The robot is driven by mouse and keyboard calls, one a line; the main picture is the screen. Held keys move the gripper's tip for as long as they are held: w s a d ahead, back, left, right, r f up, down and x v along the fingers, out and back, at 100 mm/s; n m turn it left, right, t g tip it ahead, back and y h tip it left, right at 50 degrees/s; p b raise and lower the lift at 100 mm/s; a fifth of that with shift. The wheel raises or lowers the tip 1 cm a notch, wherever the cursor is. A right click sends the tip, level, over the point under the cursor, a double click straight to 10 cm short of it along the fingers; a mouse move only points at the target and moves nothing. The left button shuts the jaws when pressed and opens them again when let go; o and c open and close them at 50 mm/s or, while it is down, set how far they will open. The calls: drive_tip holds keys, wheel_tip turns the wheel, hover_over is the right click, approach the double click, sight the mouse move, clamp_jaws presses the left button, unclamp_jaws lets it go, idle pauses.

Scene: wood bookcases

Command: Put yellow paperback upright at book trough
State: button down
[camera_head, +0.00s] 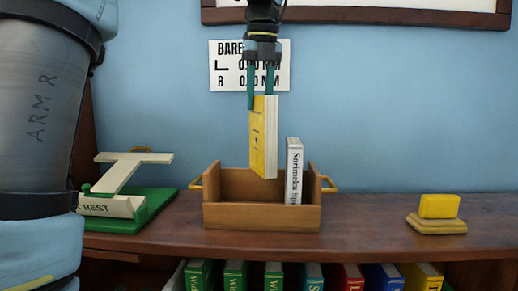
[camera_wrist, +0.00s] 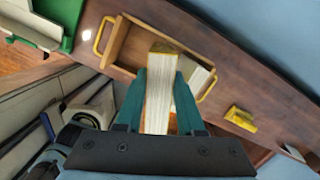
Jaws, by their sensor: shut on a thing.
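My gripper (camera_head: 263,88) is shut on the yellow paperback (camera_head: 264,136) and holds it upright above the book trough (camera_head: 262,217). The paperback's lower edge hangs near the level of the trough's rim, left of a white book (camera_head: 294,170) that stands upright at the trough's right end. The left part of the trough looks empty. In the wrist view, the green fingers of my gripper (camera_wrist: 162,95) flank the paperback (camera_wrist: 159,92), with the trough (camera_wrist: 118,45) beyond it. Whether the paperback is inside the trough's walls cannot be told.
The trough has yellow handles and stands on a wooden shelf top (camera_head: 365,220). A green and cream rest (camera_head: 128,190) stands to the left. Several books (camera_head: 236,276) stand on the shelf below.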

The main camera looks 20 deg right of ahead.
sight(260, 140)
wheel_tip(260, 140, down, 10)
drive_tip(key=shift+r+p, duration=0.1)
drive_tip(key=shift+p, duration=0.35)
drive_tip(key=c, duration=0.5)
unclamp_jaws()
drive_tip(key=r, duration=0.4)
drive_tip(key=s+r, duration=0.1)
drive_tip(key=r, duration=0.3)
drive_tip(key=s+r+b, duration=0.1)
drive_tip(key=r, duration=0.2)
drive_tip(key=shift+r, duration=0.4)
